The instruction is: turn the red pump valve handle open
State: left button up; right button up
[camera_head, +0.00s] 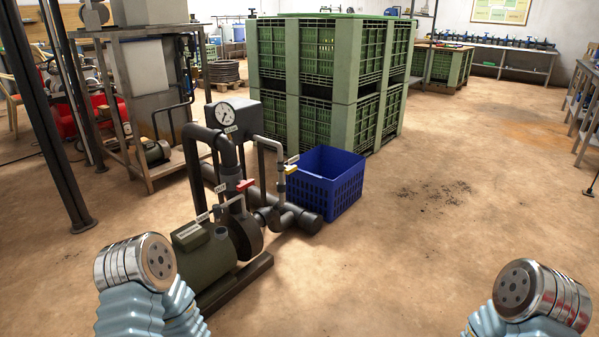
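The red valve handle (245,185) sits on the dark vertical pipe of the pump assembly, near the middle of the camera_head view. It is small and looks roughly crosswise to that pipe. The green-grey pump (205,259) stands on a dark base below and left of it. Parts of my two arms show at the bottom left and bottom right, well apart from the handle. No gripper fingers are visible.
A yellow valve handle (291,169) is on a thinner pipe just right of the red one. A pressure gauge (225,113) stands above. A blue crate (335,187) sits behind the pipes, with stacked green crates (345,118) beyond. The floor at right is open.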

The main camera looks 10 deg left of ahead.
aim_at(242, 185)
jog(key=i+l+z, duration=0.1)
jog(key=i+z, duration=0.3)
jog(key=i, duration=1.05)
jog(key=i+l+u, duration=0.1)
jog(key=i+u, duration=0.3)
jog(key=i+l+u, duration=0.25)
jog(key=i+u, duration=0.2)
